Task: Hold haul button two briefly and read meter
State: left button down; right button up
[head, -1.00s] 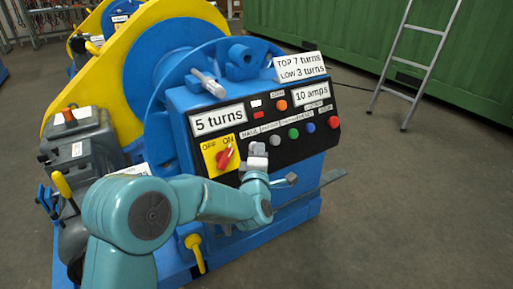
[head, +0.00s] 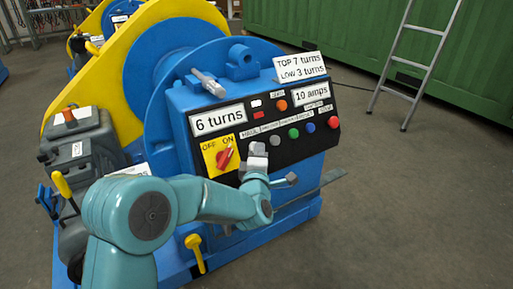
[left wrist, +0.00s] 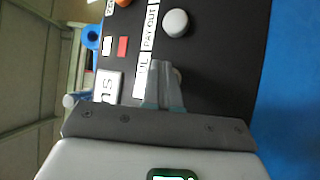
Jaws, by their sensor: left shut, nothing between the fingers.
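The black control panel (head: 318,143) is on the front of the blue machine. Its left meter (head: 218,120) reads "6 turns" and its right meter (head: 311,93) reads "10 amps". My left gripper (head: 257,156) is shut and empty, its tips at the panel just below the HAUL label (head: 250,133). The haul button is hidden behind the fingers. In the left wrist view the shut fingers (left wrist: 164,84) stand against the panel beside the partly covered HAUL label (left wrist: 141,72). Contact cannot be seen directly. My right gripper is not in view.
The red rotary switch (head: 225,157) points toward ON. A sign (head: 300,67) reads "TOP 7 turns, LOW 3 turns". A ladder (head: 415,65) stands back right; floor there is clear.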

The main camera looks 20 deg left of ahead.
pick_arm(q)
jog(key=shift+d, duration=0.1)
dwell(0.4)
jog(key=shift+s+d+r, duration=0.4)
jog(key=shift+s+d, duration=0.1)
jog(key=shift+d, duration=0.05)
jog(key=s+d+r, duration=0.2)
jog(key=d, duration=0.1)
jog(key=shift+s+d+r, duration=0.1)
jog(key=shift+s+d, duration=0.15)
jog(key=shift+s, duration=0.15)
dwell(0.4)
